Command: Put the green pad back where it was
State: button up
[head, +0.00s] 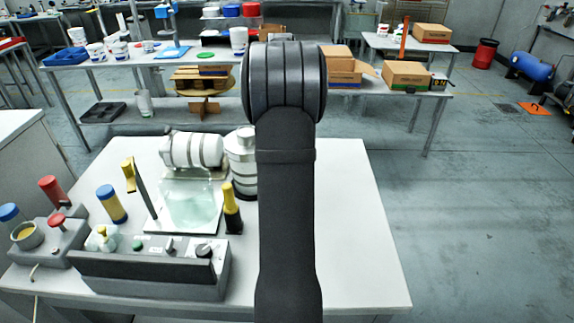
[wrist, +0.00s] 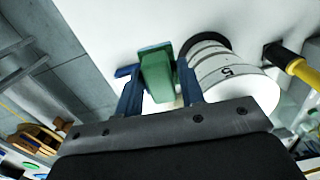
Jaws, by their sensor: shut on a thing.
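The green pad (wrist: 156,76) is a small green block between the two blue fingers of my gripper (wrist: 158,84) in the wrist view. My gripper is shut on it. The pad is over or close to the white table top; I cannot tell whether it touches. A white ringed cylinder (wrist: 225,75) is right beside the right finger. In the head view my own arm hides the gripper and the pad; the ringed cylinder shows there just left of the arm (head: 241,165).
On the white table (head: 356,225), a grey console (head: 150,270) with knobs stands in front. A yellow-and-black handle (head: 231,208), a clear plate (head: 190,203) and a white roll (head: 192,150) lie left of my arm. The table right of my arm is clear.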

jog(key=s+d+f, duration=0.2)
jog(key=d, duration=0.4)
jog(key=s+d+f, duration=0.2)
jog(key=d, duration=0.3)
jog(key=shift+n, duration=0.4)
jog(key=w+a+f, duration=0.2)
jog(key=a, duration=0.1)
jog(key=w+a+f, duration=0.2)
jog(key=a, duration=0.1)
jog(key=w+a+f, duration=0.2)
jog(key=a+f, duration=0.1)
jog(key=shift+a, duration=0.25)
jog(key=shift+a+f, duration=0.1)
jog(key=shift+f, duration=2)
jog(key=shift+f, duration=0.15)
jog(key=o, duration=1)
jog(key=shift+c, duration=0.2)
